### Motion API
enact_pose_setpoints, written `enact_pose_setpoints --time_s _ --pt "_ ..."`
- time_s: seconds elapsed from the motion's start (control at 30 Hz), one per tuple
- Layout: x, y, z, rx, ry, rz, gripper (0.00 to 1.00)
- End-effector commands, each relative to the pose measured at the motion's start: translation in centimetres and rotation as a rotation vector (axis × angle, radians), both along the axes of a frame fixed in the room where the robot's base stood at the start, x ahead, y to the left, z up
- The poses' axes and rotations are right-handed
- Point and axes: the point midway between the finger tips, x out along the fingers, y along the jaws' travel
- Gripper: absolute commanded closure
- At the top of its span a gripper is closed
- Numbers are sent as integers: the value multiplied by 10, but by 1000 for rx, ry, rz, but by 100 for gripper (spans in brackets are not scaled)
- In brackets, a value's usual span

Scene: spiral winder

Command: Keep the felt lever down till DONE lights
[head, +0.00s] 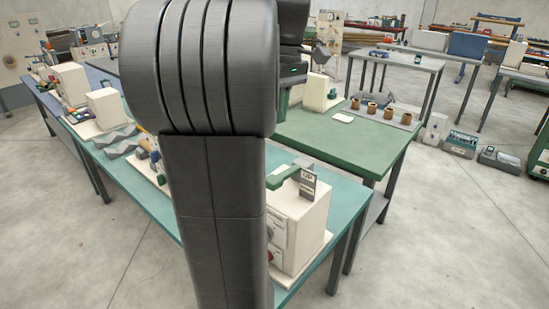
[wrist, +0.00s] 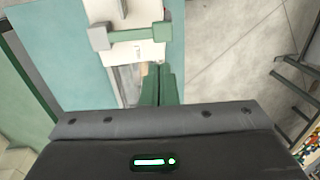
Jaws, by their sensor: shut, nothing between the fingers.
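The cream winder box (head: 300,232) stands at the near right end of the teal table, partly hidden behind my arm in the head view. A green lever (head: 284,177) lies across its top, beside a small grey plate marked UP (head: 308,184). In the wrist view the green lever (wrist: 140,35) runs sideways over the cream box, with a grey block (wrist: 99,37) at its left end. My gripper (wrist: 160,70) has its green fingers together, empty, just below the lever in that picture; I see no clear contact. I cannot make out a lit DONE lamp.
The teal table (head: 338,190) also carries grey wavy blocks (head: 112,138) and a cream box (head: 106,108) at left. A green table (head: 340,150) behind holds several brown cups on a grey tray (head: 404,120). Concrete floor (head: 440,240) is open at right.

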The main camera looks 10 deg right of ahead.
Motion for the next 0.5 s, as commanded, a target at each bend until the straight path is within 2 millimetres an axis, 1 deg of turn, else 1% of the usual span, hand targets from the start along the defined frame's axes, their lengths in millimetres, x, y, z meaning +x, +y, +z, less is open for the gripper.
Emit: enact_pose_setpoints --time_s 0.33,0.43,0.5 --pt "0 0 -1 0 0 0 100" --pt "0 1 -7 1 1 0 100" --pt "-1 2 -15 0 3 0 100"
